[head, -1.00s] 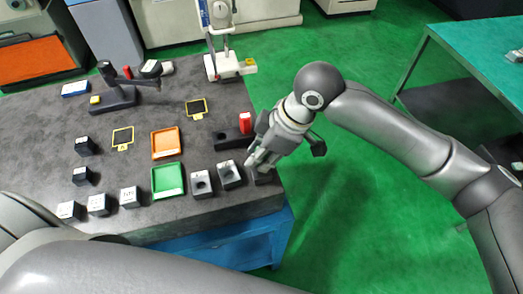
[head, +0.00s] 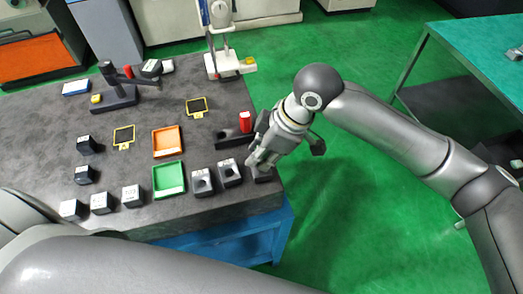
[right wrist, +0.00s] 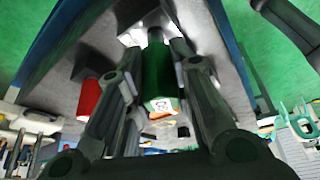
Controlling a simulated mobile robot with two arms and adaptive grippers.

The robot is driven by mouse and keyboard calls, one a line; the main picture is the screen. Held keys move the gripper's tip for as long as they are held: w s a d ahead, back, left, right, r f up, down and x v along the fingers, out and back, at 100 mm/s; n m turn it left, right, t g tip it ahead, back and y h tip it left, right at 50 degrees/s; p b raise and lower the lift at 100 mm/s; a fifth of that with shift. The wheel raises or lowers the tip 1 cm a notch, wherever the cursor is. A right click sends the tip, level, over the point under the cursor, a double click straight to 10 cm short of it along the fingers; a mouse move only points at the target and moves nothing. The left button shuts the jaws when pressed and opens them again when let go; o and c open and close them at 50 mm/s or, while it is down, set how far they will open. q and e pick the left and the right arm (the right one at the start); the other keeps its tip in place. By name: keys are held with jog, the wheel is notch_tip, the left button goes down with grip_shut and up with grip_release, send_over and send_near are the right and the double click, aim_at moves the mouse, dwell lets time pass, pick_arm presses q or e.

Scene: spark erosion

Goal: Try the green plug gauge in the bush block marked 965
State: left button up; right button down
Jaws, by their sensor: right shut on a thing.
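My right gripper (head: 256,166) hangs over the bench's right front corner, by the rightmost dark block (head: 264,174). In the right wrist view it is shut on the green plug gauge (right wrist: 158,72), whose pale end face with a dark mark faces the camera. The gauge's far end is dark, close to a pale block surface, and I cannot tell whether it is inside a bore. Two grey bush blocks with round holes stand to the left, one nearer the gripper (head: 231,173) and one beside the green tray (head: 203,182). The number 965 is not readable. My left gripper is out of view.
A red gauge (head: 245,122) stands in a dark holder (head: 228,138) just behind the gripper. The green tray (head: 168,194) and orange tray (head: 167,142) lie mid-bench. Several marked blocks (head: 133,196) line the front left. The bench edge is close on the right.

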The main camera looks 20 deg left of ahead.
jog(key=shift+f, duration=0.45)
dwell(1.1)
jog(key=shift+r, duration=0.2)
jog(key=shift+r+p, duration=2.4)
jog(key=shift+p, duration=0.2)
